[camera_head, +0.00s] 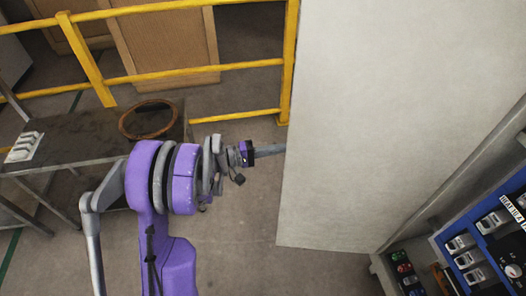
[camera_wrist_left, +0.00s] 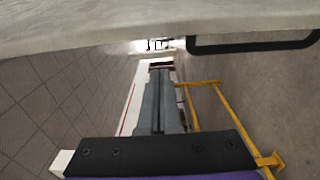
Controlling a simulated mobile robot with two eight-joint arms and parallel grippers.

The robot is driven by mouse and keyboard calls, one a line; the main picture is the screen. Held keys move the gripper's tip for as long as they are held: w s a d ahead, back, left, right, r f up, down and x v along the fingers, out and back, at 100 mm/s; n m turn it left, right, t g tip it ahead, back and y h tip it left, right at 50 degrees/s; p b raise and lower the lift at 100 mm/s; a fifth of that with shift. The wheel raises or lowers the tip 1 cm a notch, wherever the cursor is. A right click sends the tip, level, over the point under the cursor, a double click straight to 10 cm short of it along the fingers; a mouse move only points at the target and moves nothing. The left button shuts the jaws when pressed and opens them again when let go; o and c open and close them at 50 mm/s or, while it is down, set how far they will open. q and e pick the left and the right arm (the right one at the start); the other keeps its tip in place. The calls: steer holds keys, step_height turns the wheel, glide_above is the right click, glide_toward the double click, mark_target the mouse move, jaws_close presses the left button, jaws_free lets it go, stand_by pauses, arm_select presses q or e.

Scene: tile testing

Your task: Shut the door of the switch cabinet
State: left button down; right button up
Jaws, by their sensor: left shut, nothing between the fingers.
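The cabinet door (camera_head: 390,110) is a large pale grey panel standing open, filling the middle right of the head view. The switch cabinet (camera_head: 470,205) is at the right, its inside exposed. My left gripper (camera_head: 282,149) is shut and empty, its fingertips at the door's left edge in the head view. I cannot tell whether they touch it. In the left wrist view the closed fingers (camera_wrist_left: 160,75) point away from the camera, and a pale panel (camera_wrist_left: 130,27), probably the door, crosses the top. My right gripper is out of view.
A yellow railing (camera_head: 190,73) runs behind. Switches and a blue panel (camera_head: 496,240) show in the cabinet. The floor (camera_head: 240,245) left of the door is clear.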

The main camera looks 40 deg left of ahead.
arm_select(q)
steer(key=s+d, duration=0.2)
steer(key=shift+s+d, duration=0.3)
steer(key=shift+d, duration=0.05)
steer(key=shift+s, duration=0.1)
